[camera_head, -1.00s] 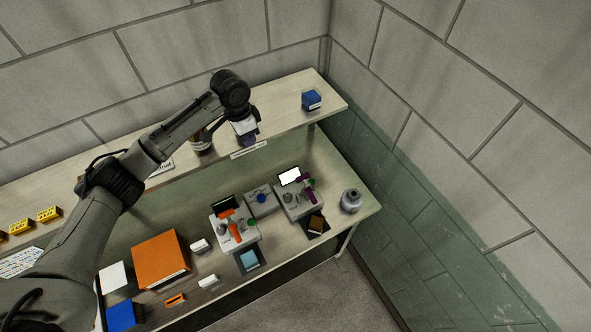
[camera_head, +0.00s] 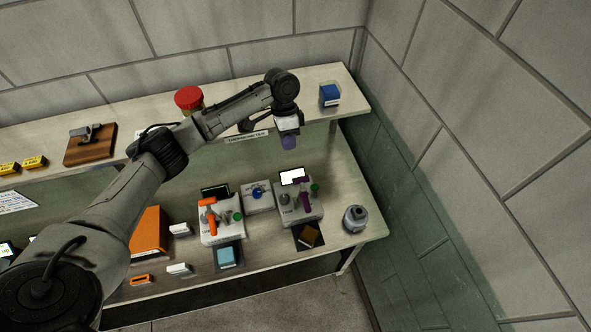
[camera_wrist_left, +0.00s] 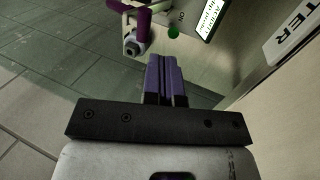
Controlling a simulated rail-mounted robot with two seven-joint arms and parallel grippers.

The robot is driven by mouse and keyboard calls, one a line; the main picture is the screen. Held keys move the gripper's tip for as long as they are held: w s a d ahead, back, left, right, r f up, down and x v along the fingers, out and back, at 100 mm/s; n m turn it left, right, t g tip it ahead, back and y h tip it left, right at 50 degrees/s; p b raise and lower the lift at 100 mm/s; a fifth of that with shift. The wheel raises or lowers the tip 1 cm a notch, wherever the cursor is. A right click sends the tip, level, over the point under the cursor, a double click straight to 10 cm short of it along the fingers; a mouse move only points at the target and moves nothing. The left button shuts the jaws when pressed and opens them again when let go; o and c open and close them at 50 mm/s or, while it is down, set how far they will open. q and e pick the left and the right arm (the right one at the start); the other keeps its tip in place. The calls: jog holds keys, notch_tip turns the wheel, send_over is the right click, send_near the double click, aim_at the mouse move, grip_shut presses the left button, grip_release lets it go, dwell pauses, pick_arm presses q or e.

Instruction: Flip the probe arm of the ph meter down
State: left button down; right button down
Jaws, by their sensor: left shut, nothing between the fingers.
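Two white-grey bench meters stand on the lower bench in the head view. One has an orange probe arm (camera_head: 209,215) and a dark screen. The other has a purple probe arm (camera_head: 300,191), a green knob and a lit white screen (camera_head: 293,176). My left gripper (camera_head: 289,143) is shut and empty, with purple fingers pointing down, above and behind the purple-armed meter. In the left wrist view its closed fingers (camera_wrist_left: 166,76) are apart from the purple arm (camera_wrist_left: 141,22), whose end carries a grey holder (camera_wrist_left: 133,45). My right gripper is not in view.
A small device with a blue knob (camera_head: 257,192) stands between the meters. The upper shelf (camera_head: 228,124) holds a blue box (camera_head: 329,95) and red-lidded jar (camera_head: 189,97).

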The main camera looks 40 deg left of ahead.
pick_arm(q)
jog(key=shift+f, duration=0.1)
jog(key=p+x, duration=0.2)
jog(key=x, duration=0.7)
jog(key=shift+f, duration=0.4)
jog(key=shift+s+d, duration=0.1)
jog(key=shift+d, duration=0.05)
jog(key=shift+d, duration=0.1)
